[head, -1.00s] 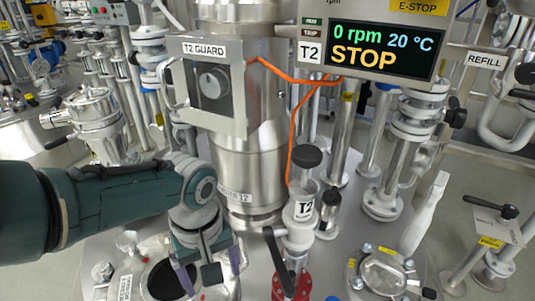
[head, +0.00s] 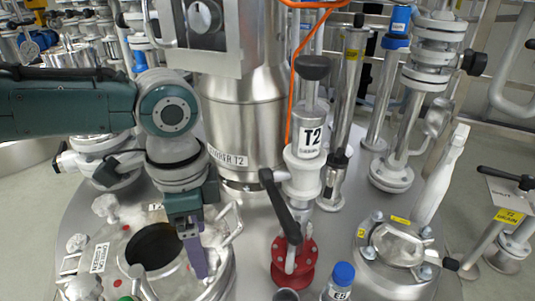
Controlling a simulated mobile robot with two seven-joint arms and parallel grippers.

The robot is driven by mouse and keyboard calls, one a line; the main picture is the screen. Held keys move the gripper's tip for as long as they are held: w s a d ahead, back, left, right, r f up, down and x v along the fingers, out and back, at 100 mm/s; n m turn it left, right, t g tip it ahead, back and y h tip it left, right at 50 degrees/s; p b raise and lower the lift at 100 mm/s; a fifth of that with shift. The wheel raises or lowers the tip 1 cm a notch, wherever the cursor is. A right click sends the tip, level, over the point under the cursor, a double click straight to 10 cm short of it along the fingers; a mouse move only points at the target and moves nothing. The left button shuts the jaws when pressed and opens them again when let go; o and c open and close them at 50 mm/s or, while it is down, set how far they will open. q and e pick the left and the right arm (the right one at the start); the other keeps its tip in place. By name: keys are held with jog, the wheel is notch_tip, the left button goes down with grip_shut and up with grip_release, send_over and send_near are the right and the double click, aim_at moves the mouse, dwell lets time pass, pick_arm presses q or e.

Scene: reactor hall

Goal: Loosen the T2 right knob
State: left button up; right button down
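The T2 vessel top (head: 275,200) fills the middle of the head view. At its left is a round port with a dark centre (head: 153,247) and a bright metal rim. White knobs stand around its left side, one at the back (head: 105,206) and one at the left (head: 77,243). I cannot tell which part is the right knob; no knob shows clearly at the port's right side, where my gripper covers part of it. My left gripper (head: 197,262) points down over the right part of the port, its purple fingers seen nearly edge-on. Any gap or contact is unclear. My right gripper is out of view.
A red-based valve with a black lever (head: 281,205) stands right of the port, near a blue-capped bottle (head: 341,283). The T2 column (head: 240,120) rises behind. A clamped glass port (head: 397,245) and a white upright handle (head: 440,180) are at right.

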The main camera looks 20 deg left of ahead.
pick_arm(q)
jog(key=m+b, duration=0.3)
jog(key=b, duration=0.1)
jog(key=f+m+b, duration=0.1)
jog(key=m+b, duration=0.3)
jog(key=shift+f+m, duration=0.15)
jog(key=shift+m, duration=0.15)
jog(key=shift+r+m, duration=0.65)
jog(key=shift+m, duration=0.05)
jog(key=m+p, duration=0.5)
jog(key=shift+r, duration=0.3)
jog(key=m+p, duration=0.1)
jog(key=m, duration=0.4)
jog(key=shift+f, duration=0.15)
jog(key=m+p, duration=0.1)
jog(key=m, duration=0.6)
jog(key=shift+f, duration=0.1)
notch_tip(320, 180, down, 6)
jog(key=b, duration=0.4)
jog(key=shift+d+f, duration=0.1)
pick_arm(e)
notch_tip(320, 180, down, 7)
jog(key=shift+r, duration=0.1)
